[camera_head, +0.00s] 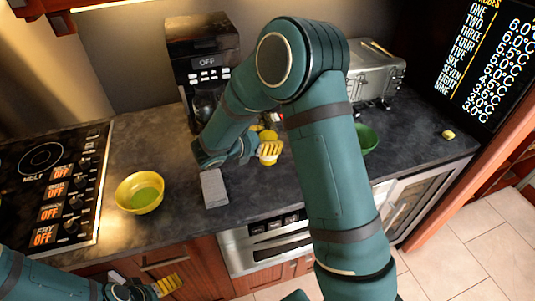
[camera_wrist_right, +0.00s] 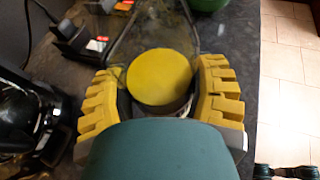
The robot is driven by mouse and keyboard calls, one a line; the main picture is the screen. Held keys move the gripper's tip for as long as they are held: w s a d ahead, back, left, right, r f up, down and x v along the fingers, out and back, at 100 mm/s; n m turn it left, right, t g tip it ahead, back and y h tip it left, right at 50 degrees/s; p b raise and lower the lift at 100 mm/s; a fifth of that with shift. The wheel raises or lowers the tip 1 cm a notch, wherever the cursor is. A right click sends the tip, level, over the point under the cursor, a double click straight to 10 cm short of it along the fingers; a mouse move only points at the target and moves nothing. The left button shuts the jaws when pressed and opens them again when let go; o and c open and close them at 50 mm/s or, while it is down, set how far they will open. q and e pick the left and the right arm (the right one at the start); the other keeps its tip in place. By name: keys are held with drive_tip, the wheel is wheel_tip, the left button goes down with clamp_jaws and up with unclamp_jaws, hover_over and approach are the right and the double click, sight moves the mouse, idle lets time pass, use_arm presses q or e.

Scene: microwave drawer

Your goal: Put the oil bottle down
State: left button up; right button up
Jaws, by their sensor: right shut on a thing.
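My right gripper (camera_head: 262,150) is over the dark counter, in front of the coffee maker. In the right wrist view its yellow ribbed fingers (camera_wrist_right: 162,100) are closed around the oil bottle (camera_wrist_right: 160,78), which shows a round yellow top and a clear body. In the head view the bottle (camera_head: 267,136) is mostly hidden by the gripper, with only a yellow bit showing. I cannot tell whether its base touches the counter. My left gripper (camera_head: 160,287) is at the bottom left, in front of the counter. Its finger opening is unclear.
A yellow bowl (camera_head: 139,192) with green inside stands left on the counter (camera_head: 105,227), next to the stove (camera_head: 50,180). A grey block (camera_head: 214,188) lies near the gripper. The right counter is mostly clear.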

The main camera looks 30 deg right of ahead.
drive_tip(key=shift+f, duration=2.25)
drive_tip(key=shift+b, duration=0.3)
drive_tip(key=shift+f, duration=0.2)
drive_tip(key=o, duration=1.3)
drive_tip(key=shift+o, duration=0.2)
drive_tip(key=shift+r, duration=0.1)
drive_tip(key=shift+r, duration=0.2)
drive_tip(key=v, duration=1.2)
drive_tip(key=shift+p, duration=0.3)
